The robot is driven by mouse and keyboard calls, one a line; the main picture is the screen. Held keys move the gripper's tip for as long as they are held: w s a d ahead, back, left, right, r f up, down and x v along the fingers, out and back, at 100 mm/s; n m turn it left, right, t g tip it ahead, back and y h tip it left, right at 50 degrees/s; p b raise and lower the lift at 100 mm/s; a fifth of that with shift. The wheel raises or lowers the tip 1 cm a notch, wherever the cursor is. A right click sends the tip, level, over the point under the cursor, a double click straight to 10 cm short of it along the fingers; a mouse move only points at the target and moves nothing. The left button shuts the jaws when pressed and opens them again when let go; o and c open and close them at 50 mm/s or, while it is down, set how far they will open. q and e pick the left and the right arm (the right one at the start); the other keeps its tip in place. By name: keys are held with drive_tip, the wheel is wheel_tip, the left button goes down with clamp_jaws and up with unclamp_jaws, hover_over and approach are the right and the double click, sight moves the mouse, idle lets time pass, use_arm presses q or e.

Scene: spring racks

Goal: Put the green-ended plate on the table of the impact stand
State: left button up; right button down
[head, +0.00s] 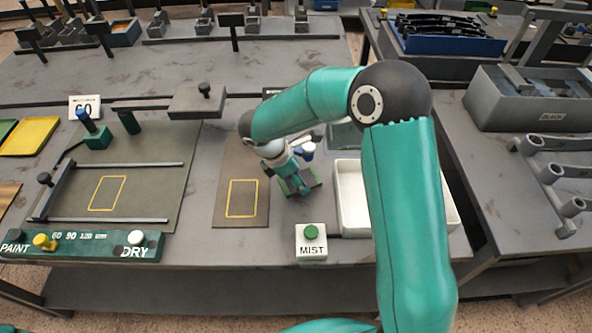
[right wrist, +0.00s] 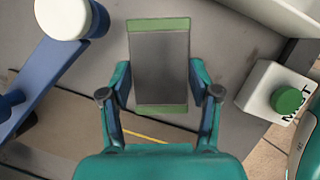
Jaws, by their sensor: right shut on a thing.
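The green-ended plate is a grey rectangle with a green band at each end; it shows whole in the right wrist view (right wrist: 160,60). In the head view it is partly hidden under my right gripper (head: 297,183), with a green end (head: 313,177) showing. My right gripper in the wrist view (right wrist: 160,94) has a finger on each long side of the plate, shut on it. Whether the plate touches the bench is unclear. A brown board with a yellow outline (head: 242,197) lies just left of it, bare. I cannot tell which fixture is the impact stand. My left gripper is not in view.
A white tray (head: 349,221) stands right of the gripper. The MIST button box (head: 311,241) is in front. A blue lever with a white knob (right wrist: 63,18) is close by in the wrist view. A railed bed (head: 140,182) and PAINT/DRY panel (head: 84,246) lie left.

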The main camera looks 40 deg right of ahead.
drive_tip(key=shift+w+d+f+p, duration=0.3)
drive_tip(key=shift+w+d+f, duration=0.25)
drive_tip(key=shift+w, duration=0.2)
drive_tip(key=shift+w+d+f+p, duration=0.25)
drive_tip(key=shift+w+d+f, duration=0.2)
drive_tip(key=shift+w+f, duration=0.25)
drive_tip(key=shift+r, duration=0.1)
drive_tip(key=c, duration=0.5)
unclamp_jaws()
